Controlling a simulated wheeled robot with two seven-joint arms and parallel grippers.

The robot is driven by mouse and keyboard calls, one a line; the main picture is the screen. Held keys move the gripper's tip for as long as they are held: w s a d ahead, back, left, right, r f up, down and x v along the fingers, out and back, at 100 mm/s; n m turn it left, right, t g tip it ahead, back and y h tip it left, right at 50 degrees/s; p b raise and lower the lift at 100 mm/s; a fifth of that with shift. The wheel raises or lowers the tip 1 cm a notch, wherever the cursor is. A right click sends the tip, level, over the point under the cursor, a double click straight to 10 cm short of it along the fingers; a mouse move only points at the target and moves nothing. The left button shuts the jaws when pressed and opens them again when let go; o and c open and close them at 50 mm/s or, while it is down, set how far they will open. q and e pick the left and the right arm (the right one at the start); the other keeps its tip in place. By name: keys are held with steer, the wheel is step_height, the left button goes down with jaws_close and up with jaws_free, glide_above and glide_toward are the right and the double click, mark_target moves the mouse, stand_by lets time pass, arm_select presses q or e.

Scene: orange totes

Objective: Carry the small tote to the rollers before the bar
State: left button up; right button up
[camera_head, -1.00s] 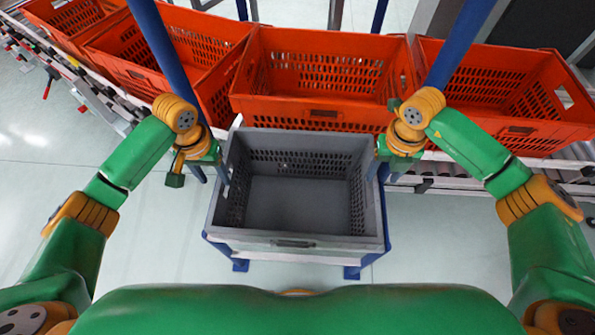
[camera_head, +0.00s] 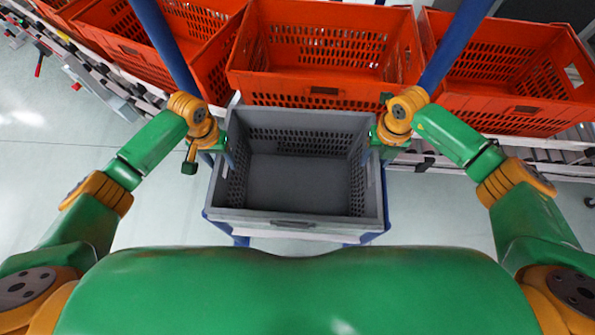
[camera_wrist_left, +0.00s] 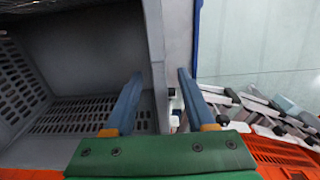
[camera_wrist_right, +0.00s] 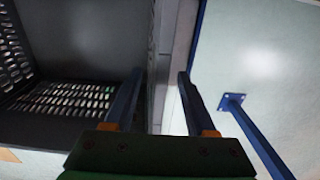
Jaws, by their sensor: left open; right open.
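The small tote, a grey open crate (camera_head: 295,221), is empty and sits on a blue-legged stand (camera_head: 240,236) in front of me. My left gripper (camera_head: 222,158) is at its left wall. In the left wrist view the open fingers (camera_wrist_left: 156,100) straddle that wall, one inside and one outside. My right gripper (camera_head: 375,158) is at its right wall. In the right wrist view the open fingers (camera_wrist_right: 158,98) straddle that wall the same way. Neither gripper is seen pressing on the wall. The rollers (camera_head: 560,150) show partly behind the tote, at the right.
Several orange totes stand in a row on the conveyor behind the grey tote; the middle one (camera_head: 323,92) is directly behind it. Blue posts (camera_head: 163,45) (camera_head: 455,45) rise on both sides. Open floor (camera_head: 60,170) lies to the left.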

arm_select(q)
steer(key=shift+f, duration=0.15)
arm_select(e)
steer(key=shift+f, duration=0.15)
arm_select(q)
steer(key=shift+c, duration=0.4)
arm_select(e)
steer(key=shift+c, duration=0.4)
arm_select(q)
jaws_close()
arm_select(e)
jaws_close()
